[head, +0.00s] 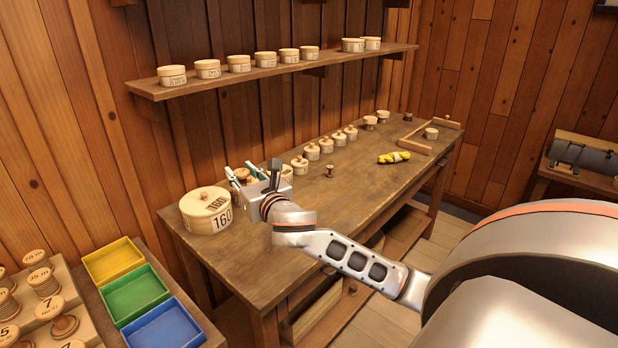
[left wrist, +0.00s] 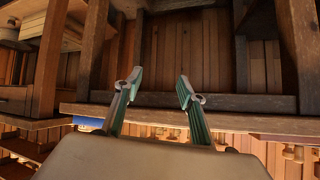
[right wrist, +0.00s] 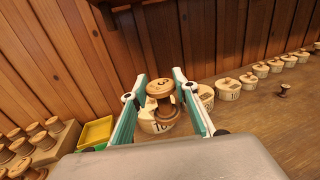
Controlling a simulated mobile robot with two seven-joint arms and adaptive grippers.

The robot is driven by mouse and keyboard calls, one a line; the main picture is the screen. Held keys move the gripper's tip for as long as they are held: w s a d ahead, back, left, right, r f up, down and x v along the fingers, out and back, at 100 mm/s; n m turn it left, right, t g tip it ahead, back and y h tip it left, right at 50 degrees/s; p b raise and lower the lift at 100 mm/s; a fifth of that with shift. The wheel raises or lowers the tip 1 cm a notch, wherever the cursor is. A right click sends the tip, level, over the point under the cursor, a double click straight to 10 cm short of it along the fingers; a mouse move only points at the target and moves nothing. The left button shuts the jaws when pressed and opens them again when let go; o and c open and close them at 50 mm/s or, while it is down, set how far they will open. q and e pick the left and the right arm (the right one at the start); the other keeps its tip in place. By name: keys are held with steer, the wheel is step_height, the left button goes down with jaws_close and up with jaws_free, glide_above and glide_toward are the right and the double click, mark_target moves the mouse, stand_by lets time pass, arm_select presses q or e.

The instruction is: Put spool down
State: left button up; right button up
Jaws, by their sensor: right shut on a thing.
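My right gripper (head: 245,175) is shut on a turned wooden spool (right wrist: 160,90). The spool sits between the green-lined fingers in the right wrist view, a number on its round top. In the head view the spool (head: 242,174) is partly hidden by the gripper, over the near left part of the workbench (head: 350,195). I cannot tell its height above the bench. A large round lidded box marked 160 (head: 207,212) stands just left of the gripper; its upper part shows behind the spool in the right wrist view. My left gripper (left wrist: 155,88) is open and empty, facing the bench's wooden frame.
A row of small lidded boxes (head: 312,152) runs along the bench's back. A small spool (head: 329,171) stands mid-bench, yellow cord (head: 394,157) farther right. The front of the bench is clear. Yellow, green (head: 134,294) and blue trays and a stepped spool rack (head: 40,300) stand at left.

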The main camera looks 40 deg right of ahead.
glide_above(262, 238)
steer(key=shift+m+h, duration=0.3)
steer(key=shift+h, duration=0.1)
step_height(262, 238, down, 20)
steer(key=b, duration=0.5)
steer(key=shift+a+f, duration=0.1)
arm_select(q)
steer(key=shift+h, duration=0.3)
steer(key=f, duration=0.2)
steer(key=d+f, duration=0.1)
steer(key=f, duration=0.1)
steer(key=shift+r, duration=0.15)
arm_select(e)
steer(key=shift+f, duration=0.1)
steer(key=o, duration=0.9)
